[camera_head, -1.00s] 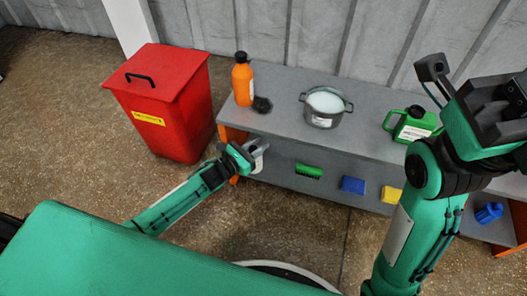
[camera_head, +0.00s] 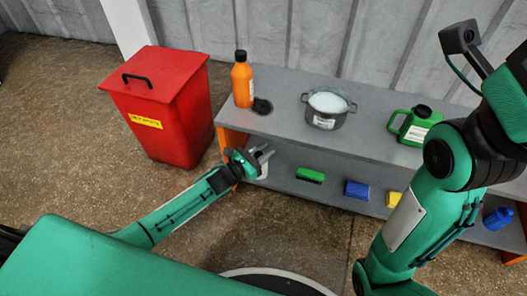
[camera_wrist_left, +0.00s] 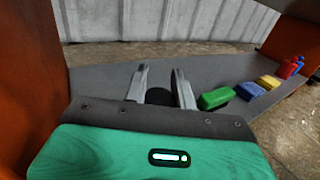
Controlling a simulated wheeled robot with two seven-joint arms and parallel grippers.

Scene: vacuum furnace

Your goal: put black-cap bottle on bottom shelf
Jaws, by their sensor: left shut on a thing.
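My left gripper (camera_head: 264,156) is at the left end of the bottom shelf (camera_head: 329,188), below the top shelf's front edge. It is shut on the black-cap bottle, whose pale body (camera_head: 263,171) shows just under the fingers. In the left wrist view the dark round cap (camera_wrist_left: 158,96) sits between the two grey fingers (camera_wrist_left: 160,85). The bottle looks roughly upright; its base is hidden, so I cannot tell whether it touches the shelf. My right arm is at the right, its fingers out of view.
On top stand an orange bottle (camera_head: 242,84), pot (camera_head: 326,112) and green jug (camera_head: 414,127). A red bin (camera_head: 165,110) stands left.

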